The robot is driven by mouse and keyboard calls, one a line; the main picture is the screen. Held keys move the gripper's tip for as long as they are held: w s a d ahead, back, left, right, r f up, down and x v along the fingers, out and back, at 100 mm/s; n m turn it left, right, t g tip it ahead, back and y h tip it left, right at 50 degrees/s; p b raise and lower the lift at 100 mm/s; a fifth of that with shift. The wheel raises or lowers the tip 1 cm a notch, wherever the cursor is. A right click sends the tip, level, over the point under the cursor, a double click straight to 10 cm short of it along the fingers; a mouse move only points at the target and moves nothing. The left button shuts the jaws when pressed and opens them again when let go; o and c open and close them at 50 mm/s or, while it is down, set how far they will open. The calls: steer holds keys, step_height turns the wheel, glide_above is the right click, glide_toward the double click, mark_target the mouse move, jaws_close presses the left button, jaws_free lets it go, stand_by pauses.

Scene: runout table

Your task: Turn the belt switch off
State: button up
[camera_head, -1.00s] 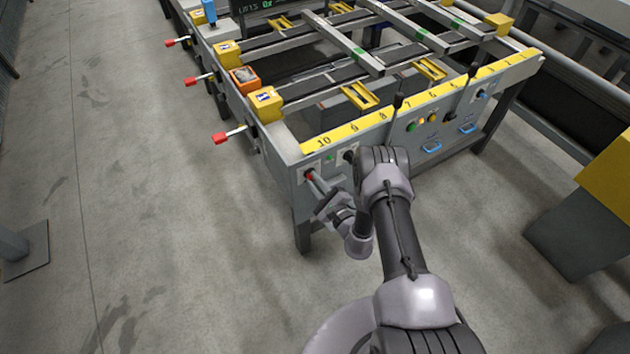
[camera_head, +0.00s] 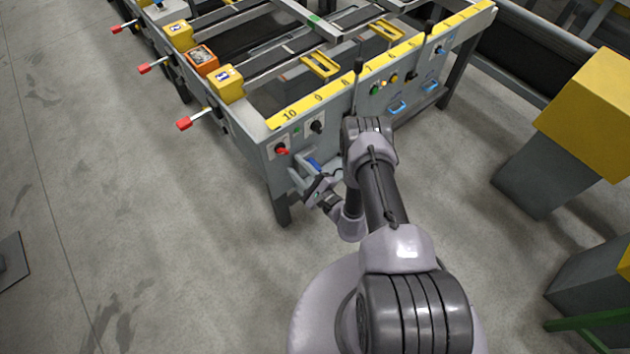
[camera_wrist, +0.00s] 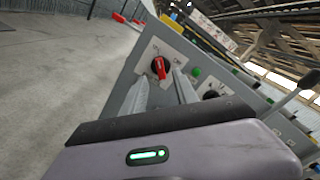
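The belt switch (camera_head: 281,150) is a red-handled rotary knob on a pale plate at the left end of the grey table's front panel. In the wrist view the red switch handle (camera_wrist: 160,68) sits on a black round base, tilted in the picture; its small labels are too blurred to read. My gripper (camera_head: 300,170) is just below and right of the switch in the head view. In the wrist view my gripper (camera_wrist: 159,84) has its two fingers apart with nothing between them, and the switch shows beyond the tips, apparently clear of them.
A green lamp (camera_head: 295,132) and a black knob (camera_head: 318,127) are right of the switch. A blue handle (camera_head: 314,164) is partly hidden by my gripper. A red-tipped lever (camera_head: 184,124) sticks out from the table's left side.

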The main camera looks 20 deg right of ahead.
steer(key=p+v, duration=0.2)
steer(key=v, duration=0.8)
steer(key=shift+s+d+p, duration=0.15)
steer(key=shift+s+p, duration=0.15)
steer(key=shift+s, duration=0.1)
steer(key=shift+r, duration=0.1)
